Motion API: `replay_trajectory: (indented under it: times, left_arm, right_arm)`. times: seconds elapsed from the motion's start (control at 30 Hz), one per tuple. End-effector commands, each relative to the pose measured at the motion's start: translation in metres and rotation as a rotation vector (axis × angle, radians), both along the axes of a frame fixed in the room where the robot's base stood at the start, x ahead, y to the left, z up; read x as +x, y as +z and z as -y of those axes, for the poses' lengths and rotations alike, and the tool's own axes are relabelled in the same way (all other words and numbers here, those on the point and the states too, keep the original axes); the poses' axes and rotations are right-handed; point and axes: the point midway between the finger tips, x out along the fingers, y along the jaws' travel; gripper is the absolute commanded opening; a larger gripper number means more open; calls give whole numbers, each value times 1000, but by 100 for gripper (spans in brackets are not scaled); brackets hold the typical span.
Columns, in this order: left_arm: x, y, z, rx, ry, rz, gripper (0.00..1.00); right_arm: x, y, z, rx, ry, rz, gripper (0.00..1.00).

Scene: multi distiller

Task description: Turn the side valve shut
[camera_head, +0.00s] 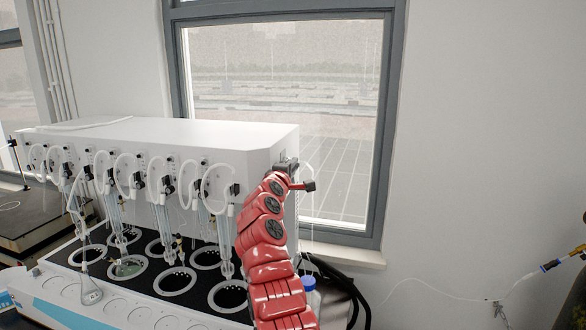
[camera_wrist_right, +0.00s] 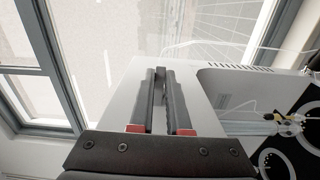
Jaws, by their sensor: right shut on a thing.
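The white multi distiller (camera_head: 190,135) stands in front of the window. My right arm reaches up along its right end in the head view. My right gripper (camera_head: 287,167) is at the upper part of that end panel, mostly hidden by the wrist. In the right wrist view its two dark fingers (camera_wrist_right: 164,103) are close together. They are shut on a small dark piece, the side valve (camera_wrist_right: 160,86), at the edge of the white housing. The valve's turn angle cannot be made out. My left gripper is not in view.
Several tubes and glass condensers (camera_head: 115,205) line the distiller's front above the black ringed wells (camera_head: 175,281). A blue-capped bottle (camera_head: 309,284) and black hoses (camera_head: 345,285) are right of my arm. The wall side beyond is open.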

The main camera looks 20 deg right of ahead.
Motion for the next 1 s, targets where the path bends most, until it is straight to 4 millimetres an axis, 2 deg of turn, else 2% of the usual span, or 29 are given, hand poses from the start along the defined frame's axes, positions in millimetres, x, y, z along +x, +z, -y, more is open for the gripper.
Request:
replay_trajectory:
  times: [0.13,0.4,0.6,1.0]
  left_arm:
    - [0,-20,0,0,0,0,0]
    - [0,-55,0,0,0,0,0]
    - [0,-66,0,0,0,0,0]
    - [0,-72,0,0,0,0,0]
  right_arm:
    - [0,-9,0,45,1,30,0]
    - [1,-14,-2,199,2,137,0]
    - [2,-16,-3,321,2,218,0]
    - [3,-19,-5,476,0,320,0]
